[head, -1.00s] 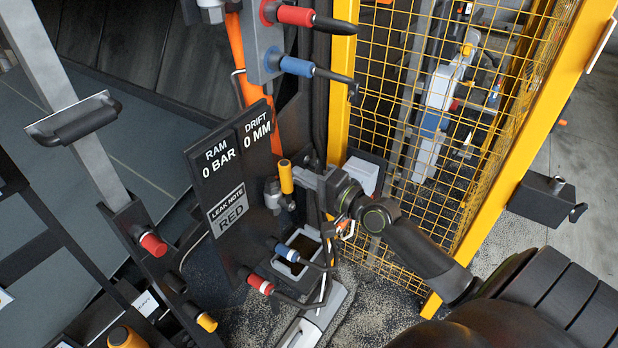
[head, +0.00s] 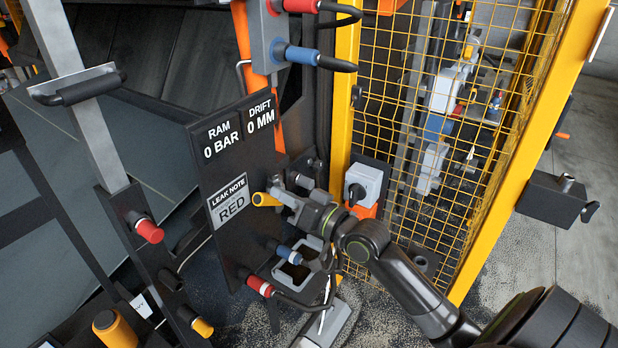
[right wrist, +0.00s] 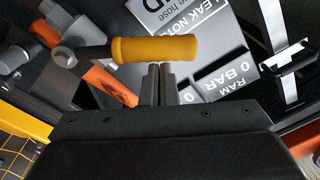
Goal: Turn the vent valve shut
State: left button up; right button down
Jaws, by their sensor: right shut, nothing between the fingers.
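The vent valve's yellow handle (head: 266,199) points left in the head view, lying about level in front of the black panel. In the right wrist view the yellow grip (right wrist: 155,49) lies across the picture, joined by a dark stem to the grey metal valve body (right wrist: 88,47). My right gripper (head: 284,197) is at the handle. In the right wrist view its fingers (right wrist: 158,84) are shut together, with their tips just below the yellow grip and nothing between them. I cannot tell whether they touch it. My left gripper is in neither view.
The black panel (head: 210,165) reads RAM 0 BAR, DRIFT 0 MM and LEAK NOTE RED. Red (head: 260,286) and blue (head: 288,254) hose couplings sit below my right gripper. A yellow mesh guard (head: 420,130) and a grey switch box (head: 362,184) stand to the right.

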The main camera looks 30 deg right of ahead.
notch_tip(320, 180, down, 6)
jog(key=s+a+n+b, duration=0.1)
jog(key=a+n+b, duration=0.1)
jog(key=n+b, duration=0.4)
jog(key=shift+a+r+y+b, duration=0.3)
jog(key=shift+a+b, duration=0.1)
jog(key=shift+b, duration=0.5)
jog(key=shift+s+f, duration=0.1)
